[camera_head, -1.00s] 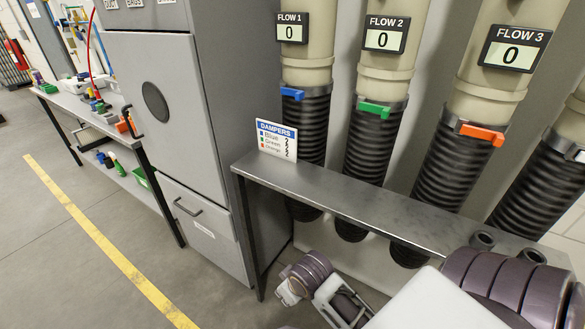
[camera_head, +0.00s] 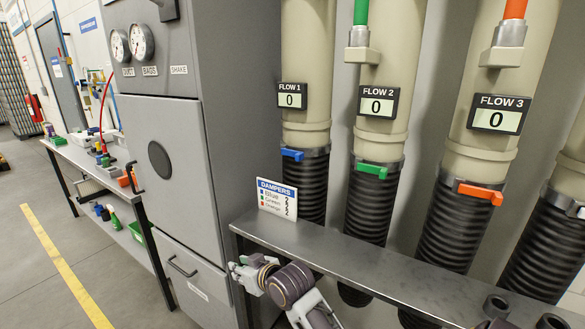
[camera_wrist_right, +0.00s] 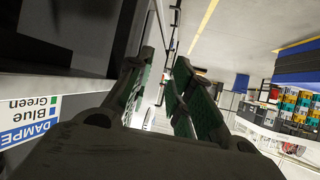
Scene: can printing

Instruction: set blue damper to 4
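The blue damper handle (camera_head: 292,154) sticks out at the collar of the leftmost pipe in the head view, above a black ribbed hose. The flow 1 display (camera_head: 292,95) above it reads 0. The dampers sign (camera_head: 277,198) stands on the metal shelf below; its numbers are too small to read surely. My right gripper (camera_head: 240,268) is low, in front of the shelf's left end, below the sign and apart from the blue handle. In the right wrist view its green-lined fingers (camera_wrist_right: 165,75) stand apart with nothing between them. My left gripper is not in view.
The green handle (camera_head: 372,171) and orange handle (camera_head: 481,194) sit on the neighbouring pipes. A grey cabinet (camera_head: 165,150) with gauges stands left. A workbench (camera_head: 90,165) with bottles is farther left.

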